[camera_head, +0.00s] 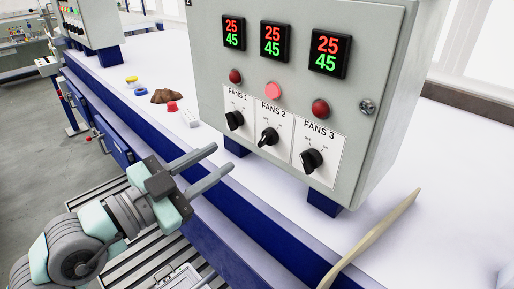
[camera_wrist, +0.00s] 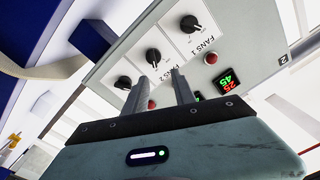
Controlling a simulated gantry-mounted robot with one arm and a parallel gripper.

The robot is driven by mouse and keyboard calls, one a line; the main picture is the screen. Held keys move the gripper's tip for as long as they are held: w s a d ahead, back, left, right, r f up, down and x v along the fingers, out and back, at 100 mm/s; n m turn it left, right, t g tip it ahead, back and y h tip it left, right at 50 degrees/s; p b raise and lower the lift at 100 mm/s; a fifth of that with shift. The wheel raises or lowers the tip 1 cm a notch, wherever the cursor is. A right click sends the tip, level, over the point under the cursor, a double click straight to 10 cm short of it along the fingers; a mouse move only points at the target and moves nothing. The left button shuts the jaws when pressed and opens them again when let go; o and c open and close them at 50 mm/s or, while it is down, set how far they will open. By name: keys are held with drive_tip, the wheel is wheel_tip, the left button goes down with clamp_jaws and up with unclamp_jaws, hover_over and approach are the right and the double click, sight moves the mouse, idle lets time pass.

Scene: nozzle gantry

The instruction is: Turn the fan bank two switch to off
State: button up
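The fan bank two switch is a black rotary knob (camera_head: 268,137) on the white FANS 2 plate of a grey control box. It sits at a different angle from the FANS 1 and FANS 3 knobs, and the lamp (camera_head: 273,91) above it glows pink. The knob also shows in the wrist view (camera_wrist: 153,57), beyond my fingers. My gripper (camera_head: 216,160) is open and empty, in front of the box and apart from the knob, to its lower left in the head view. It also shows in the wrist view (camera_wrist: 158,80).
The FANS 1 knob (camera_head: 235,120) and FANS 3 knob (camera_head: 312,160) flank it closely, under dark red lamps. Digital displays (camera_head: 273,41) sit above. The box stands on a white bench (camera_head: 254,178) with a blue edge. A beige curved strip (camera_head: 374,237) lies at the right front.

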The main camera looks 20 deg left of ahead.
sight(262, 140)
drive_tip(key=shift+m+g, duration=0.3)
drive_tip(key=x, duration=0.3)
drive_tip(key=p+x, duration=0.1)
drive_tip(key=x, duration=0.2)
drive_tip(key=d+p+x, duration=0.1)
drive_tip(key=x, duration=0.2)
drive_tip(key=shift+s+f, duration=0.15)
drive_tip(key=shift+s, duration=0.05)
drive_tip(key=shift+x, duration=0.75)
drive_tip(key=shift+a, duration=0.15)
drive_tip(key=shift+c, duration=0.4)
clamp_jaws()
